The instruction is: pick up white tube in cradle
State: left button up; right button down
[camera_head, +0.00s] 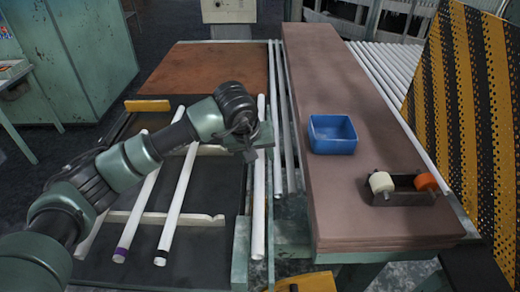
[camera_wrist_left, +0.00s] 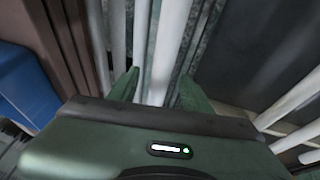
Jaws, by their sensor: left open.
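My left gripper (camera_head: 258,146) is over a long white tube (camera_head: 259,205) at the right side of the dark rack. In the left wrist view the open fingers of the gripper (camera_wrist_left: 157,92) stand on either side of a white tube (camera_wrist_left: 168,50), which runs away between them. I cannot tell whether they touch it. More white tubes lie to the left in the head view, one with a black-banded end (camera_head: 176,210) and one with a purple-banded end (camera_head: 138,210). They rest across a pale notched cradle bar (camera_head: 205,219). My forearm hides parts of them.
A brown bench (camera_head: 345,205) stands to the right, with a blue bin (camera_head: 332,136) and a tape dispenser (camera_head: 403,190) on it. Metal rails (camera_head: 279,120) run between rack and bench. A yellow-black perforated barrier (camera_head: 475,110) is at the far right.

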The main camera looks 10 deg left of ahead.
pick_arm(q)
jog(key=shift+c, duration=0.3)
grip_shut()
jog(key=shift+r, duration=0.1)
